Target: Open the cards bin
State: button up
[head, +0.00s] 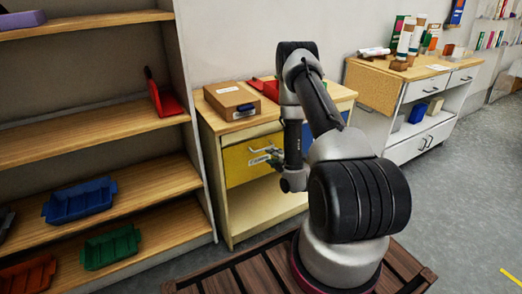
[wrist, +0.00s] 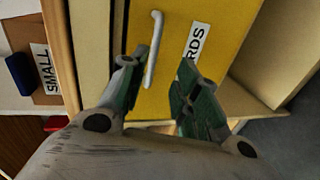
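The cards bin (head: 238,165) is a yellow drawer front in the small wooden cabinet, and it looks closed. In the wrist view the yellow front (wrist: 208,75) fills the middle, with a white label of which only "RDS" shows. Its pale bar handle (wrist: 154,48) stands out from the front. My gripper (head: 266,157) is at the drawer front in the head view. In the wrist view my gripper (wrist: 158,90) has its two green-padded fingers spread apart. The handle lies between them in the picture, nearer the left finger; I see no clear contact.
A brown box (head: 231,103) and a red item (head: 262,86) are on the cabinet top (head: 212,121). Wooden shelves (head: 85,133) with coloured bins stand close on the left. A white drawer unit (head: 408,148) stands at right. The cabinet has an open space below the drawer.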

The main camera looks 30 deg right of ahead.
aim_at(264, 149)
jog(key=shift+n, duration=0.4)
jog(key=x, duration=0.5)
jog(key=r+x, duration=0.1)
jog(key=x, duration=0.2)
grip_shut()
